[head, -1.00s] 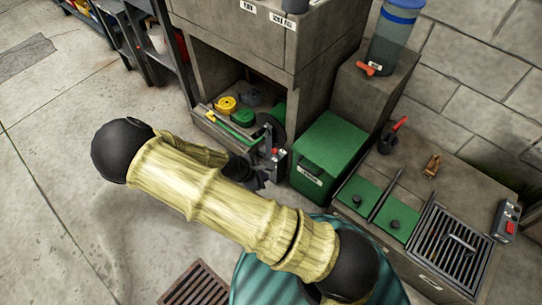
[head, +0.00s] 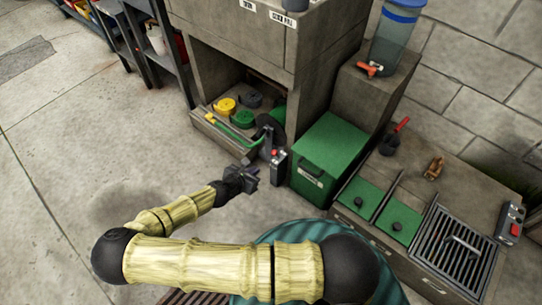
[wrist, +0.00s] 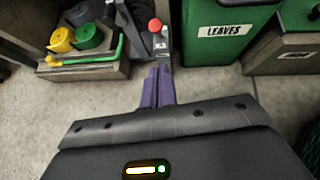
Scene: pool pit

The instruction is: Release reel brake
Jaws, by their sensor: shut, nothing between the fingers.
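The reel (head: 268,133) is a dark round drum at the right end of the low shelf. A grey post (head: 279,166) with a red part on it stands beside it. In the wrist view a red ball knob (wrist: 155,25) tops this post, just beyond the fingertips. I cannot tell for sure which part is the brake. My gripper (head: 250,176) is low over the floor in front of the post, apart from it. Its purple fingers (wrist: 157,72) are shut together with nothing between them.
A green bin (head: 328,155) labelled LEAVES stands right of the post. Yellow and green coils (head: 225,105) and a green bar (head: 232,131) lie on the shelf to the left. A grate (head: 452,249) and green lids are at the right. The floor at left is clear.

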